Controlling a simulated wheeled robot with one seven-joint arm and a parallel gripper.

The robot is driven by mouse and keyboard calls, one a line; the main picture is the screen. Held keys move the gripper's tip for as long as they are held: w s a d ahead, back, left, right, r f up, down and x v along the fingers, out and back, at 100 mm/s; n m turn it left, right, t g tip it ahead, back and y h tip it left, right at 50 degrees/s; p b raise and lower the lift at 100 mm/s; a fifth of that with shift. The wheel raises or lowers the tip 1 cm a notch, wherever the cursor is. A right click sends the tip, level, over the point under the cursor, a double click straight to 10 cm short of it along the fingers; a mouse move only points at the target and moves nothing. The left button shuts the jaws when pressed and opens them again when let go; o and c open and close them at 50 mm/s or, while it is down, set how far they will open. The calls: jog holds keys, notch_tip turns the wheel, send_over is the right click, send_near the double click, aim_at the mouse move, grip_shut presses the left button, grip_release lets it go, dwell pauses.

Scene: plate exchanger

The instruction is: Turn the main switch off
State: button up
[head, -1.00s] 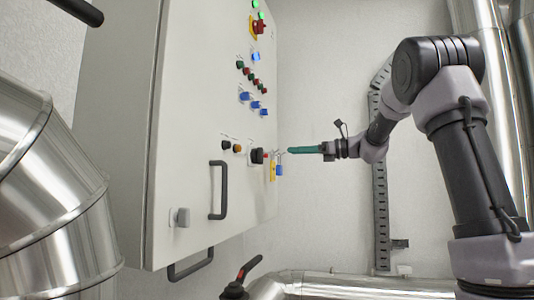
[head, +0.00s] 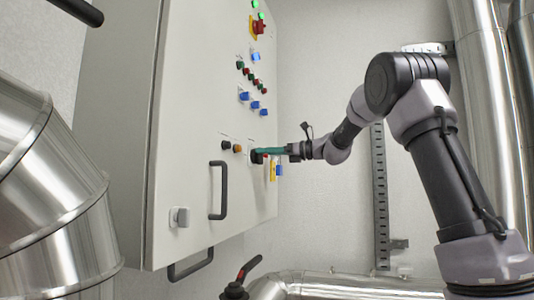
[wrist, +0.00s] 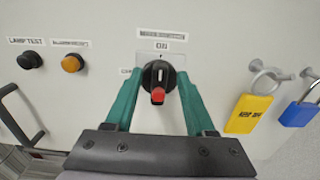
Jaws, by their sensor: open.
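The main switch (wrist: 159,77) is a black rotary knob with a red tip on the cabinet's front, under a plate marked "ON". In the wrist view its white pointer line is towards the top and the red tip towards the bottom. My gripper (wrist: 156,82) is open, with one green finger on each side of the knob. I cannot tell whether the fingers touch it. In the head view my gripper (head: 258,151) reaches the cabinet face from the right, and its fingers cover much of the switch.
A yellow tag (wrist: 248,113) and a blue padlock (wrist: 300,110) hang just right of the switch. A black button (wrist: 30,60) and an amber button (wrist: 72,63) sit to its left. The grey cabinet (head: 200,120) carries a black door handle (head: 217,190) lower left.

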grip_shut()
jog(key=n, duration=0.4)
jog(key=shift+s, duration=0.25)
jog(key=n, duration=0.6)
jog(key=s+f+n, duration=0.1)
jog(key=n, duration=0.3)
jog(key=shift+a, duration=0.2)
jog(key=shift+f+n, duration=0.15)
jog(key=shift+n, duration=0.85)
jog(key=shift+f+n, duration=0.15)
jog(key=shift+n, duration=0.85)
